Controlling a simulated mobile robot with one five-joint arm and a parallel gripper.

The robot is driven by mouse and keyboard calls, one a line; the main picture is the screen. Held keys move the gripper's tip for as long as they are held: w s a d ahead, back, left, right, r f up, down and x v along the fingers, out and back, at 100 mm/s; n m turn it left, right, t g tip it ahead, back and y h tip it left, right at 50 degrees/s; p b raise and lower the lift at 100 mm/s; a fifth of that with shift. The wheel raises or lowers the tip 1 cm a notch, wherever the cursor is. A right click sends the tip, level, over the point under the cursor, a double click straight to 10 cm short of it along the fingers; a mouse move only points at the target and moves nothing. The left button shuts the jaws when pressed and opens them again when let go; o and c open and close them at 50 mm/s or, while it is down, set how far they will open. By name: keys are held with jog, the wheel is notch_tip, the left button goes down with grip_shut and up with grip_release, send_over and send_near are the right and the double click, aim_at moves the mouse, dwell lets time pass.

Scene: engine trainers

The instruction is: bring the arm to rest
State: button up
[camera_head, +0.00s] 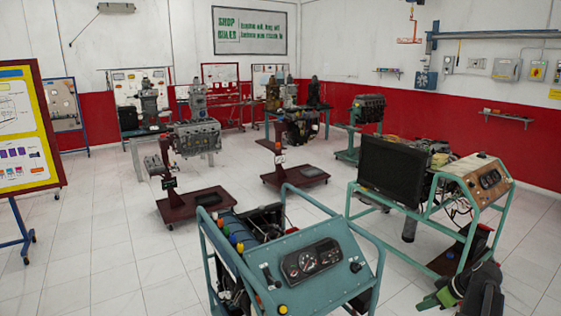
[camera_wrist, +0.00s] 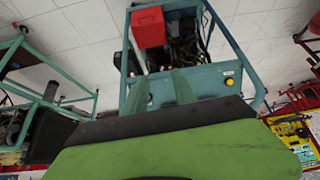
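My arm (camera_head: 478,292) shows at the lower right of the head view as black and green parts, low beside the right-hand teal trainer. In the wrist view, my gripper (camera_wrist: 161,78) points toward a teal trainer panel (camera_wrist: 212,82). Its two green fingers stand apart, with the panel showing between them and nothing held. My own green and black wrist body fills the bottom of that view.
A teal engine trainer (camera_head: 325,262) stands close in front. Another trainer with a black monitor (camera_head: 391,170) stands at right. A red box (camera_wrist: 148,27) shows beyond the fingers. Engine stands (camera_head: 195,205) are farther back. Tiled floor (camera_head: 100,262) is clear at left.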

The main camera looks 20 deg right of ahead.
jog(key=w+a+f+n+g+y+b, duration=0.1)
jog(key=w+a+n, duration=0.1)
jog(key=w+a, duration=0.5)
jog(key=w+a+f+n+b, duration=0.1)
jog(key=w+a+f+n, duration=0.15)
jog(key=a, duration=0.95)
jog(key=w+a+f+n+g+y+b, duration=0.1)
jog(key=w+a, duration=0.5)
jog(key=a, duration=0.3)
jog(key=s+a+f+g+h+b, duration=0.1)
jog(key=a+f, duration=0.1)
jog(key=a, duration=0.8)
jog(key=s+a+f+g, duration=0.1)
jog(key=a+g, duration=0.1)
jog(key=a, duration=0.9)
jog(key=s+f+m+g+h, duration=0.1)
jog(key=s+m+h, duration=0.2)
jog(key=s+m, duration=0.3)
jog(key=shift+m, duration=1.65)
